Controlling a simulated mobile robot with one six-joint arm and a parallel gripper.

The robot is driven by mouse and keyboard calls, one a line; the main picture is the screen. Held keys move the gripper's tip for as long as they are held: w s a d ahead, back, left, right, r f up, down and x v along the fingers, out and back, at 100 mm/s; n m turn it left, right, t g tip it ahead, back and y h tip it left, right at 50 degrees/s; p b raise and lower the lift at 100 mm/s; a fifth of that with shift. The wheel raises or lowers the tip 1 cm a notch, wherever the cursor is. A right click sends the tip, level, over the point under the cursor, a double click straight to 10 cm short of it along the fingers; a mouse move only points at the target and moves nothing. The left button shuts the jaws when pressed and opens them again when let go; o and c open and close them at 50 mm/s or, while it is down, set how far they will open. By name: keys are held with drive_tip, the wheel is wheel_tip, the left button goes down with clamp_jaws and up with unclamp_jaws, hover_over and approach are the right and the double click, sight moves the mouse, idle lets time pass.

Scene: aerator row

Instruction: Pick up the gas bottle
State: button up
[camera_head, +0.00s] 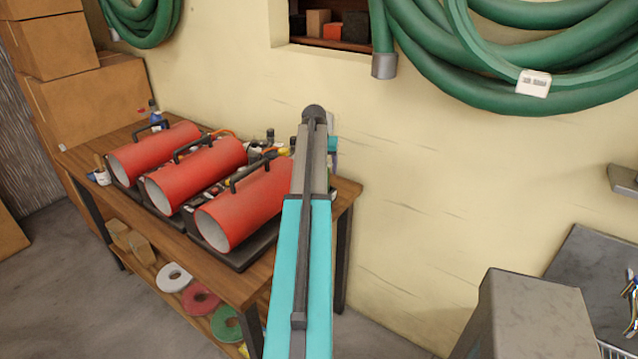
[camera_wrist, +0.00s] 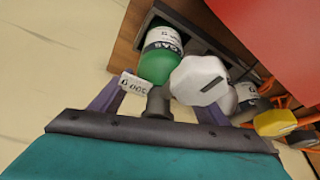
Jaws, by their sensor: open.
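The gas bottle (camera_wrist: 157,64) is green with a white label, part of which reads "GAS". My gripper is open, with one purple finger on each side of the bottle's near end. A white faceted knob (camera_wrist: 200,80) covers part of the right finger, and a small tag marked "200 g" (camera_wrist: 133,83) lies over the left one. I cannot tell whether the fingers touch the bottle. In the head view my arm hides the bottle and most of the gripper.
Red cylindrical heaters (camera_head: 245,208) stand in a row on the wooden table (camera_head: 150,222). A yellow cap (camera_wrist: 275,123) and orange tubing are right of the gripper. The cream wall (camera_head: 420,200) runs close behind the table. A grey cabinet (camera_head: 530,315) stands at lower right.

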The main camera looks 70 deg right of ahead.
idle(0.3)
clamp_jaws()
idle(0.3)
drive_tip(key=shift+r, duration=0.15)
drive_tip(key=shift+d+r+b, duration=0.1)
drive_tip(key=shift+r+b, duration=1.4)
drive_tip(key=shift+r, duration=3.4)
